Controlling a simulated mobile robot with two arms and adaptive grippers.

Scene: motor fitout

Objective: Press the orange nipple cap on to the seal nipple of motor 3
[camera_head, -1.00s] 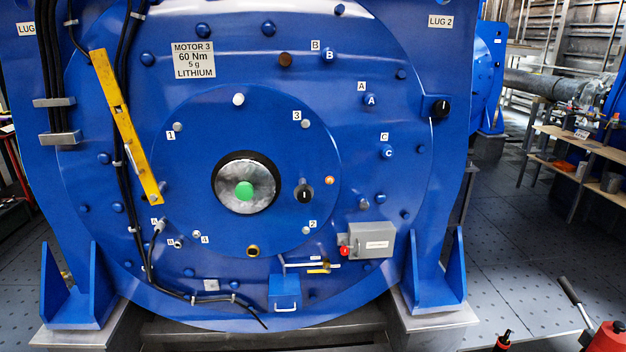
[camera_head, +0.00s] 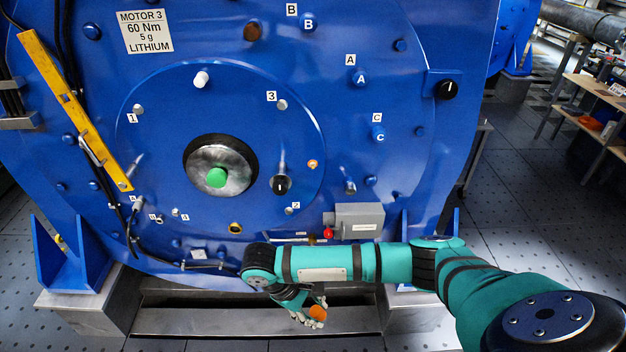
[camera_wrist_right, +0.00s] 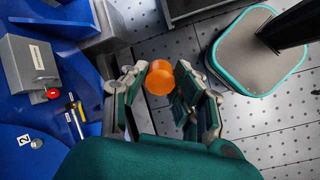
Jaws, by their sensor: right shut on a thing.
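My right gripper (camera_head: 310,311) is shut on the orange nipple cap (camera_head: 318,313), in front of the lower edge of motor 3 (camera_head: 222,268). In the right wrist view, the round orange cap (camera_wrist_right: 159,78) sits between the fingertips of the gripper (camera_wrist_right: 163,84), over the floor and clear of the motor. The blue motor face carries several small fittings, including a brass-rimmed one (camera_head: 236,228) below the shaft and a small orange one (camera_head: 312,164) right of it. I cannot tell which fitting is the seal nipple. My left gripper is out of view.
A grey box (camera_head: 360,221) with a red button (camera_head: 328,233) projects from the motor's lower right, close above my right arm. A yellow bar (camera_head: 72,108) and black cables are at the left. Steel plinths (camera_head: 75,301) stand below. Tiled floor (camera_head: 520,165) is open at the right.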

